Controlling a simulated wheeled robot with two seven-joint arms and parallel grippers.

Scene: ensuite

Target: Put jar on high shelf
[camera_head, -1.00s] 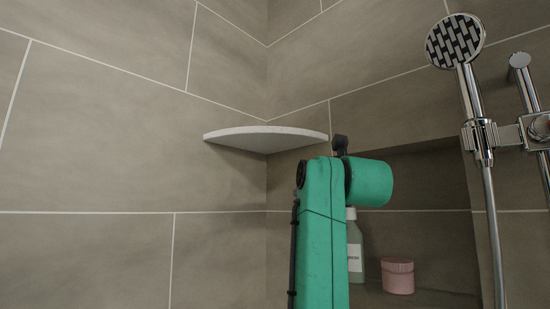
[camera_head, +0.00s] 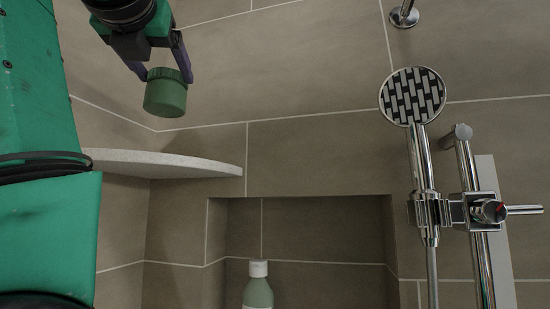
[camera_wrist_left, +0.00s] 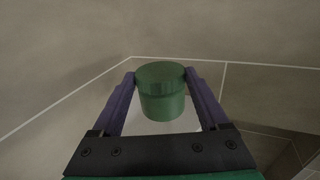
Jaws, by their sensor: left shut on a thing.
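A green lidded jar (camera_head: 165,95) is held upright between the purple fingers of my left gripper (camera_head: 163,75) in the head view. The jar also shows in the left wrist view (camera_wrist_left: 161,95), between the two fingertips. The pale corner shelf (camera_head: 170,164) is below the jar in the head view, with a gap between them in the picture. In the left wrist view part of the white shelf (camera_wrist_left: 140,127) shows behind and under the jar. The shelf's left end is hidden behind my left arm. My right gripper is not in view.
A chrome hand shower (camera_head: 412,97) and its rail with mixer (camera_head: 487,210) stand on the wall at the right. A recessed niche (camera_head: 330,225) below the shelf holds a green bottle with white cap (camera_head: 258,287). The visible shelf top looks clear.

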